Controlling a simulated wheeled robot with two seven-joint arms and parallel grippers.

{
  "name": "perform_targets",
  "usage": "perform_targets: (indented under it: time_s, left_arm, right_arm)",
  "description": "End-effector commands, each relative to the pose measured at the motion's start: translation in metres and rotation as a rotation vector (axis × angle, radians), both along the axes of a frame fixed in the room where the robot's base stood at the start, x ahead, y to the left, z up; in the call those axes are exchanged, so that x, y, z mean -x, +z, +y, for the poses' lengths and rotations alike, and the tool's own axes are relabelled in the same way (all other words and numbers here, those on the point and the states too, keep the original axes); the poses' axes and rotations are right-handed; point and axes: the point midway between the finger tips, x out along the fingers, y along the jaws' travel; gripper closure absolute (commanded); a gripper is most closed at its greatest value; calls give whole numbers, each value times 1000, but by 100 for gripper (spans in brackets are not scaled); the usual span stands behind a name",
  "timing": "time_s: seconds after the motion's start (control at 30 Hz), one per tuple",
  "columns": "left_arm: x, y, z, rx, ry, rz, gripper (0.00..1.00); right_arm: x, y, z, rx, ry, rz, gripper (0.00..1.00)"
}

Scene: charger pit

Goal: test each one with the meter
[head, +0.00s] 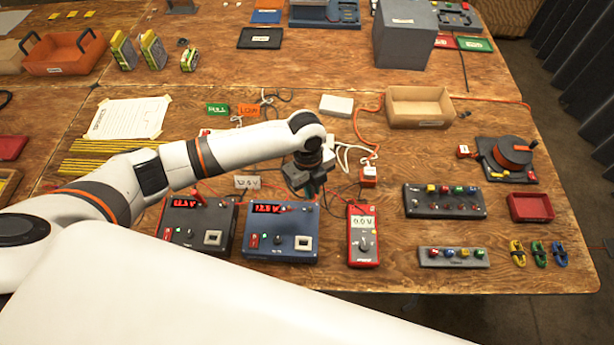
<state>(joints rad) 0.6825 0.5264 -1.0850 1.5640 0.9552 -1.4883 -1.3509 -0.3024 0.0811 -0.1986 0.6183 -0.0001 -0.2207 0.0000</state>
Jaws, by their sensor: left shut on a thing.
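The red handheld meter (363,238) lies near the table's front edge, and its display reads about 0.0 V. Left of it stand a blue bench unit (291,246) with a lit red display and a dark bench unit (184,238), also lit. My left gripper (308,186) hangs just above the back of the blue unit, pointing down. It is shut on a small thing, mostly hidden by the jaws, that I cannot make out. A white and orange plug block (369,174) sits right of the gripper, behind the meter. My right gripper is not in view.
An empty wooden tray (419,124), a white box (336,106) and loose cables lie behind. Right are a dark panel with coloured knobs (444,211), a grey knob strip (453,263), a red tray (530,222) and a cord reel (513,150).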

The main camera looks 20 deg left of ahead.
Motion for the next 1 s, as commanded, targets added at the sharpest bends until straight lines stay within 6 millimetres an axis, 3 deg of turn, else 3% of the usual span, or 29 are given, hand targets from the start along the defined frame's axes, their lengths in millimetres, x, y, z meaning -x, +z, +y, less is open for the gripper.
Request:
perform_targets:
  time_s: [0.2,0.47,1.0]
  left_arm:
    - [0,-21,1,-1,0,-1,100]
    - [0,-48,1,-1,0,-1,100]
    - [0,-56,1,-1,1,0,100]
  right_arm:
    - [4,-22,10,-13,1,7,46]
    - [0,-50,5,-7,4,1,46]
    - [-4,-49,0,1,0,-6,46]
